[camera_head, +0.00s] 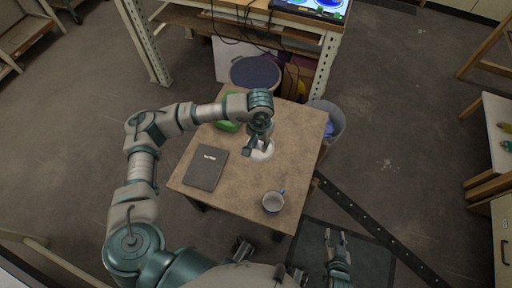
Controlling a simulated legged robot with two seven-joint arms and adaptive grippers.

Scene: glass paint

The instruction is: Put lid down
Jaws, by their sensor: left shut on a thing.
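A pale, round thing (265,154), which looks like the lid, shows below my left gripper on the right middle of the small brown table (240,182). My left gripper (257,147) is shut on it, coming down from above. The fingers and wrist cover much of it. I cannot tell whether it touches the table or whether a jar is under it. My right gripper (335,236) is off the table at the lower right, its fingers apart and empty.
A dark book or folder (206,168) lies left on the table. A mug (273,202) stands near the front right corner. A green thing (227,126) is at the back left, partly behind my arm. A grey bin (328,120) stands beyond the right edge. The table's front middle is clear.

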